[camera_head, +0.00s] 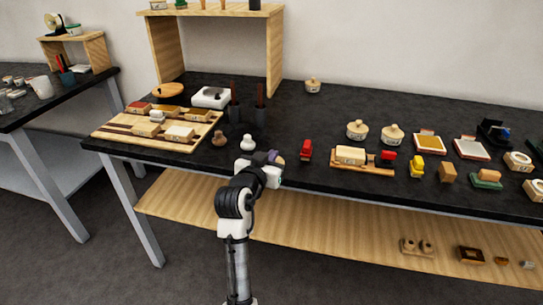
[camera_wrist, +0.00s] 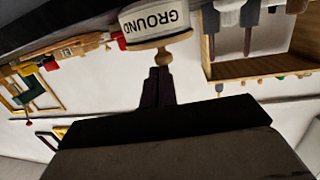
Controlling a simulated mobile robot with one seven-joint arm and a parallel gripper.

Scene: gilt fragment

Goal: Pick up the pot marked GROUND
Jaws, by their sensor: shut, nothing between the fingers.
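The pot marked GROUND (camera_wrist: 152,20) shows upside down at the top of the wrist view. It has a cream body with dark lettering, a wooden lid and a round wooden knob (camera_wrist: 163,58). My gripper (camera_wrist: 160,73) is shut and empty, its dark fingertips close to the knob; whether they touch it I cannot tell. In the head view my gripper (camera_head: 271,156) is at the front of the dark table, left of a red block. A small tan part beside the fingers there may be the pot; the rest is hidden and no lettering is readable.
Light and brown knobbed pieces (camera_head: 248,142) and dark cups with sticks (camera_head: 260,114) stand left. Two lidded pots (camera_head: 358,130) stand farther right. The table behind is mostly clear.

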